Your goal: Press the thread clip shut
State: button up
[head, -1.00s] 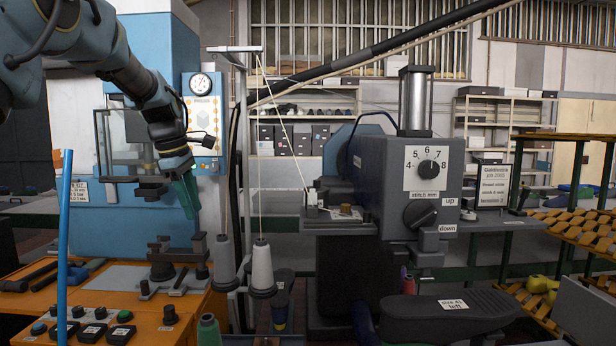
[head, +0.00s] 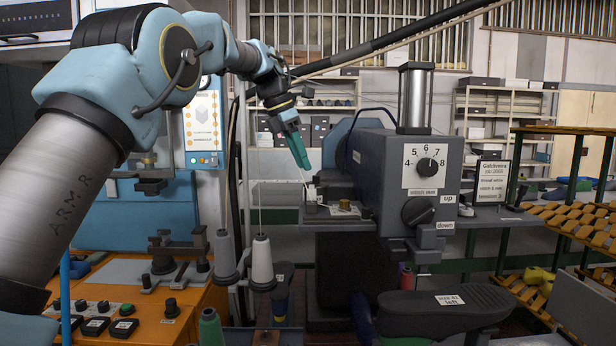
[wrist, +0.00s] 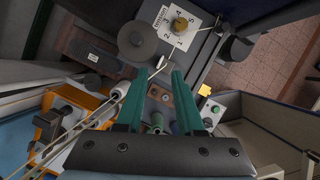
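The thread clip (head: 311,194) is a small pale and grey upright piece on the deck of the grey stitching machine (head: 405,170). I cannot tell from its small size whether it is open or shut. My gripper (head: 305,166) hangs tilted just above the clip, apart from it, with its green fingers pointing down. In the wrist view my gripper (wrist: 160,73) is open, with nothing between the fingertips. A small pale piece just beyond the tips looks like the clip (wrist: 161,63).
A brass tension knob (head: 345,205) stands right of the clip; in the wrist view it sits on a numbered plate (wrist: 180,24), near a grey disc (wrist: 137,43). Thread cones (head: 262,262) stand in front at left. A black last (head: 445,305) is in front at right.

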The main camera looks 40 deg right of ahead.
aim_at(308, 194)
jog(key=shift+p+x, duration=0.4)
jog(key=shift+x, duration=2.15)
grip_shut()
